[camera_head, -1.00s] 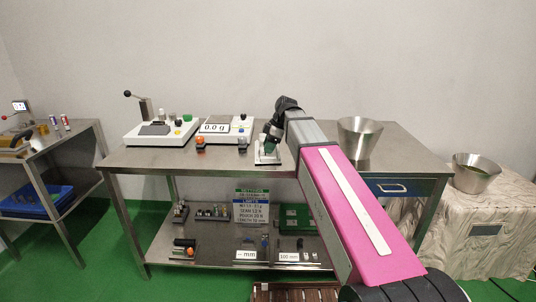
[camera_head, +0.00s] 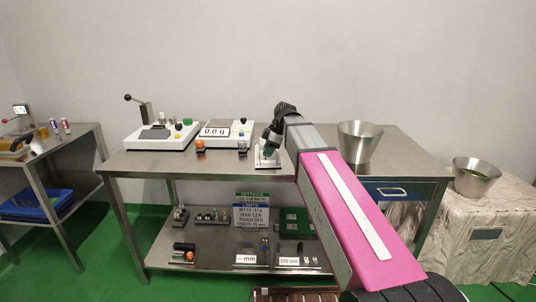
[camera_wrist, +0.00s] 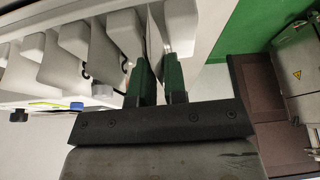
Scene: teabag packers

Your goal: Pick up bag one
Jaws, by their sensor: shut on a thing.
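My gripper (camera_wrist: 157,82) has two green fingers, shut on a thin white bag (camera_wrist: 155,42) seen nearly edge-on in the wrist view. I take this as bag one; no label shows. More white, pouch-like shapes (camera_wrist: 75,38) stand in a row to its left, some with dark loops. In the head view my gripper (camera_head: 270,148) reaches down at a small white stand (camera_head: 266,161) on the steel table (camera_head: 330,170). The bag is too small to make out there, and I cannot tell whether it is clear of the stand.
A white scale (camera_head: 228,134) reading 0.0 g and a white lever device (camera_head: 160,137) stand left of my gripper. The table behind the funnel is clear.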

